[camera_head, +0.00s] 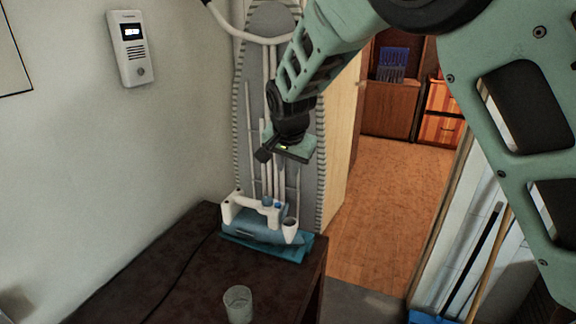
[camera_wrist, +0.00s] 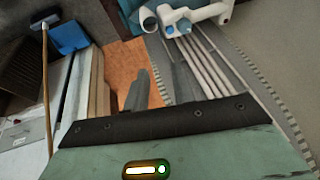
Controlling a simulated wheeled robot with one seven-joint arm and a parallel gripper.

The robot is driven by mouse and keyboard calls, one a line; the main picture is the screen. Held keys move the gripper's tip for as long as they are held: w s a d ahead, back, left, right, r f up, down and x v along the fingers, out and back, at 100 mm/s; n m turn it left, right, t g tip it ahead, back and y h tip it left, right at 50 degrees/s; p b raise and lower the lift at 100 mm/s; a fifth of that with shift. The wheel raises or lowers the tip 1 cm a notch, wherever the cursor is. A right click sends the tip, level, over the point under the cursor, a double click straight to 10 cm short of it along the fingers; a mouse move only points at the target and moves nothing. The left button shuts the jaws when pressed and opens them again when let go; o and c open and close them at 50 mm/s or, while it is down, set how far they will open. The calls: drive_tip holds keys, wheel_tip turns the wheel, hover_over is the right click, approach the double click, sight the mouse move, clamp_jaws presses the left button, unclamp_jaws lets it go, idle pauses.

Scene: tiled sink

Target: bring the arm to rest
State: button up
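My gripper (camera_head: 284,152) hangs in the air at the upper middle of the head view, in front of the grey ironing-board-like panel (camera_head: 270,110). It is above and behind the dark table, apart from everything below it. In the wrist view its two dark fingers (camera_wrist: 160,78) stand apart with orange floor showing between them, and nothing is held. My arm reaches in from the upper right, bent at the elbow.
An intercom (camera_head: 131,48) is on the left wall. Brooms (camera_head: 485,260) lean at right. Open floor (camera_head: 385,210) lies beyond.

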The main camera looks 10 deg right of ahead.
drive_tip(key=s+n+g, duration=0.2)
drive_tip(key=s+n, duration=0.5)
drive_tip(key=s, duration=1.2)
drive_tip(key=s+n+g+y, duration=0.1)
drive_tip(key=s+n, duration=0.7)
drive_tip(key=s, duration=1.1)
drive_tip(key=shift+r+g, duration=0.3)
drive_tip(key=shift+g, duration=0.5)
